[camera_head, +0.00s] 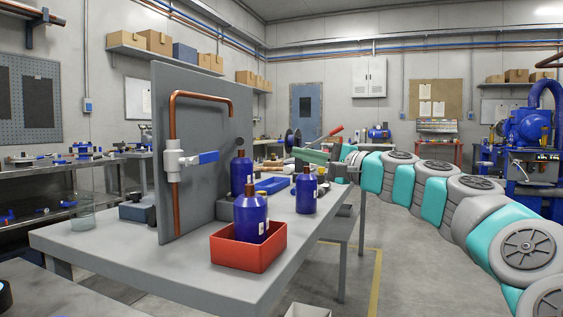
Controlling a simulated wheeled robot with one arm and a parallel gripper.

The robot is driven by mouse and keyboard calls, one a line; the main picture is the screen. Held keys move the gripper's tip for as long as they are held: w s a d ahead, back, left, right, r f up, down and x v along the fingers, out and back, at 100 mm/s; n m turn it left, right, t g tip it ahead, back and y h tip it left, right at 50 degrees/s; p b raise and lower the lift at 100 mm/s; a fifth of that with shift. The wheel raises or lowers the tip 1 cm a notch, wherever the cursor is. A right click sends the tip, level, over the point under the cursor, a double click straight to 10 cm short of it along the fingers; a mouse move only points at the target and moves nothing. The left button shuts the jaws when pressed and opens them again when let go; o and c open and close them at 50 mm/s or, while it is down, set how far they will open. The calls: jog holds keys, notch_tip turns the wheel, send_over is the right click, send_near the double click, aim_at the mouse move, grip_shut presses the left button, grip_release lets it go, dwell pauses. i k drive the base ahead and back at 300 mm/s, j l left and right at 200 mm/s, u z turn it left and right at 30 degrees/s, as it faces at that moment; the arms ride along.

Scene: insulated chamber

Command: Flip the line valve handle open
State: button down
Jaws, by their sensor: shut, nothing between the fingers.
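The line valve (174,161) is a white body on a vertical copper pipe (173,120), mounted on a grey upright panel (205,115) on the table. Its blue handle (203,157) points right, roughly level, across the pipe. My gripper (299,154) is at the end of my arm, to the right of the panel and well apart from the handle. Its green fingers point left and are shut with nothing between them. The fingertips are small in this view.
A red tray (248,259) with a blue bottle (250,215) stands at the table's front. Two more blue bottles (306,190) (242,172) stand behind it, between the panel and my arm. A glass beaker (80,212) is left of the panel. The table's front left (120,250) is clear.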

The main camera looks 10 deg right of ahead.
aim_at(209, 157)
jog(key=k+l, duration=0.8)
jog(key=l, duration=0.1)
